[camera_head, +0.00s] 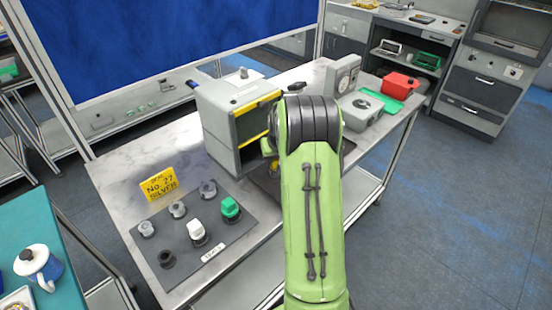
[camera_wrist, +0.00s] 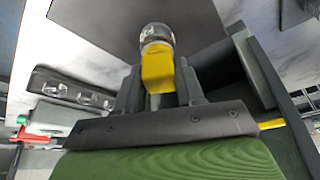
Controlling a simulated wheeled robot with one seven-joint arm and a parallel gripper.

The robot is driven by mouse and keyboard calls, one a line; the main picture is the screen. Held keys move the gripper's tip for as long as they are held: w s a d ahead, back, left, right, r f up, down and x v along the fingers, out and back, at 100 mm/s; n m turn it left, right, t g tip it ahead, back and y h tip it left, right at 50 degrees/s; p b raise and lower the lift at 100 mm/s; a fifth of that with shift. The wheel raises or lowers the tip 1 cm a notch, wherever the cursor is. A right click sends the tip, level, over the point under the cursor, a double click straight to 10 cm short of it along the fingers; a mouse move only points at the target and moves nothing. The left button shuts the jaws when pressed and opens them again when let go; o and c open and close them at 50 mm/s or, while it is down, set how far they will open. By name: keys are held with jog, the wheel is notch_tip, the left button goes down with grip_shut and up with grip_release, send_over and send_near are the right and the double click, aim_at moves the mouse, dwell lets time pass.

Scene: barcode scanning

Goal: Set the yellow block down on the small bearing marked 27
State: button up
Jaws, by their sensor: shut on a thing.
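The yellow block (camera_wrist: 158,72) is between the two fingers of my gripper (camera_wrist: 160,92) in the wrist view. A silver, rounded piece (camera_wrist: 156,36) shows at its far end; I cannot tell whether they are joined. In the head view a bit of yellow shows beside my gripper (camera_head: 270,158), which my arm mostly hides, in front of the grey box. Grey bearings (camera_head: 177,209) stand on the dark mat (camera_head: 181,235) at the left. I cannot read any number on them. A yellow sign (camera_head: 158,185) behind them reads "No. 27 SILVER".
A white block (camera_head: 196,229), a green block (camera_head: 230,207) and a dark round part (camera_head: 167,260) are also on the mat. The open-fronted grey box (camera_head: 222,125) with yellow edges stands close to my gripper. A grey device (camera_head: 362,110) and a red container (camera_head: 400,83) are farther right.

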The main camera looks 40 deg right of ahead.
jog(key=shift+f+b, duration=0.35)
jog(key=shift+f, duration=0.05)
jog(key=o, duration=1.6)
jog(key=shift+r, duration=0.1)
notch_tip(320, 180, up, 8)
jog(key=p, duration=0.5)
jog(key=shift+p, duration=0.3)
jog(key=shift+f, duration=0.2)
